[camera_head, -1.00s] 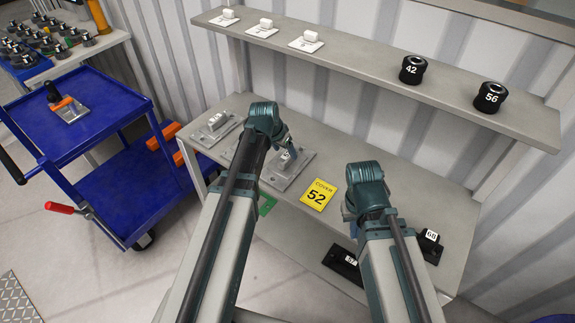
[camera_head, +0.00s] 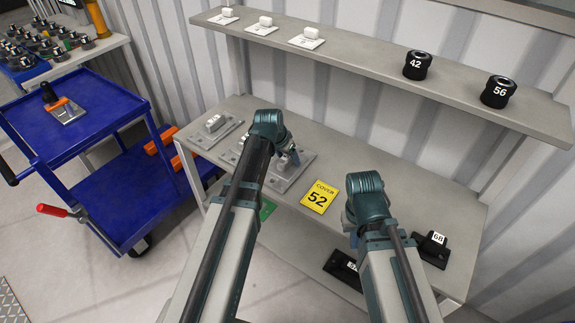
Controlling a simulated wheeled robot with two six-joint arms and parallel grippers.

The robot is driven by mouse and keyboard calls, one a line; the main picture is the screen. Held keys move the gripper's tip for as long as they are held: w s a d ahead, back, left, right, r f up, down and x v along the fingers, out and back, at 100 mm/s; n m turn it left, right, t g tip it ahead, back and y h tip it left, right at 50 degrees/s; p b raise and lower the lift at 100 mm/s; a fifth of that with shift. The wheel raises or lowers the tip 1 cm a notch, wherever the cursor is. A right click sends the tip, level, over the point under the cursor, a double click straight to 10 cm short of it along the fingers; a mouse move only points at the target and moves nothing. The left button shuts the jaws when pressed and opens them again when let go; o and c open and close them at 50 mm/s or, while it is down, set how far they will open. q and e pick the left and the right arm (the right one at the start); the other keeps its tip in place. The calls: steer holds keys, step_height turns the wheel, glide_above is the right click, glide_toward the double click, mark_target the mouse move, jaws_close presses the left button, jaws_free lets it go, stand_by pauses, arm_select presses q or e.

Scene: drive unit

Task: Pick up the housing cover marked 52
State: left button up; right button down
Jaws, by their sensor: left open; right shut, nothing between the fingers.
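A yellow card reading "COVER 52" (camera_head: 320,197) lies on the lower bench between my two arms. A grey plate-like part (camera_head: 283,184) with a raised light block lies to its left, partly hidden by my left arm. I cannot read a number on it. My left gripper (camera_head: 291,157) is open, at the raised block of this plate; whether it touches is unclear. My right gripper (camera_head: 350,214) is shut and empty, right of the card and mostly hidden behind its own wrist. A similar grey plate (camera_head: 205,138) lies further left on the bench.
The upper shelf (camera_head: 375,66) holds several white pieces and black cylinders marked 42 (camera_head: 417,66) and 56 (camera_head: 497,92). A black part marked 68 (camera_head: 434,249) sits near my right arm; another (camera_head: 342,268) is lower. A blue cart (camera_head: 100,115) stands left.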

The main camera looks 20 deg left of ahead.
arm_select(q)
steer(key=shift+f, duration=0.1)
steer(key=shift+c, duration=0.3)
jaws_close()
stand_by(1.2)
